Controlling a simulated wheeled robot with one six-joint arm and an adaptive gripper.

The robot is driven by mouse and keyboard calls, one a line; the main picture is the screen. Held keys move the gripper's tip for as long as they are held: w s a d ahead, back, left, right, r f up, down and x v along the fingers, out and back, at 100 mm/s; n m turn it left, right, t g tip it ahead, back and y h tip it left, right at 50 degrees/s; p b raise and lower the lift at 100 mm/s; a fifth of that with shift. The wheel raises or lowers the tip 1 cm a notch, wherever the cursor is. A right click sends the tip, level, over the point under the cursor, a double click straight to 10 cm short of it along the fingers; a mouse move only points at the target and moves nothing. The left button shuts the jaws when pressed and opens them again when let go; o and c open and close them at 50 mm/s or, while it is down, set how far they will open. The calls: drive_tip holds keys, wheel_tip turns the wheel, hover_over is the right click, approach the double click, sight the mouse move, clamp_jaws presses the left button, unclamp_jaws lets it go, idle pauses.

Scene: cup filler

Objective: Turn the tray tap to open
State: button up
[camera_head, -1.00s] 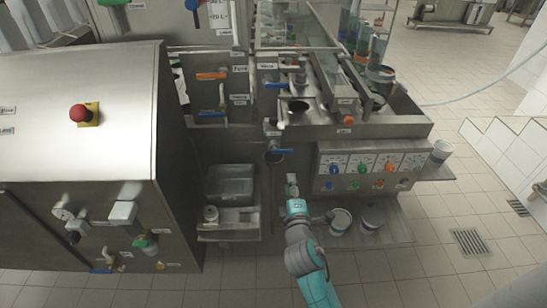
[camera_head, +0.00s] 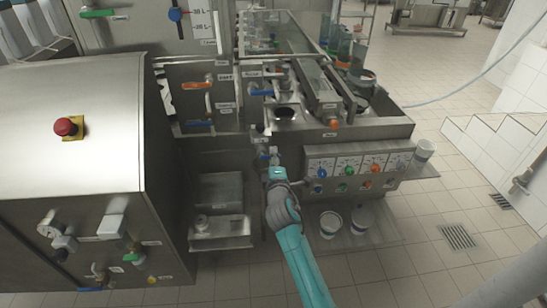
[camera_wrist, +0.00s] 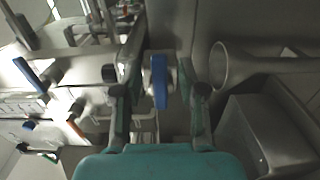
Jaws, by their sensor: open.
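The tap with a blue handle (camera_wrist: 160,82), which I take to be the tray tap, stands between the two fingers of my gripper (camera_wrist: 160,98) in the wrist view. The gripper is open, with a gap visible on each side of the handle. I cannot tell whether a finger touches it. In the head view my gripper (camera_head: 270,160) is at the front of the steel machine, below the tank edge. It hides most of the tap there; a little of the blue handle (camera_head: 264,156) shows beside it.
A wide pipe mouth (camera_wrist: 222,65) and a steel box (camera_wrist: 262,140) lie right of the gripper in the wrist view. Other blue (camera_head: 262,93) and orange (camera_head: 196,85) handled taps sit above. A knob panel (camera_head: 358,170) is to the right, with white buckets (camera_head: 330,224) below.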

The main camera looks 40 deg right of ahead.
drive_tip(key=shift+w+d, duration=0.25)
drive_tip(key=shift+w, duration=0.05)
drive_tip(key=shift+c, duration=0.3)
clamp_jaws()
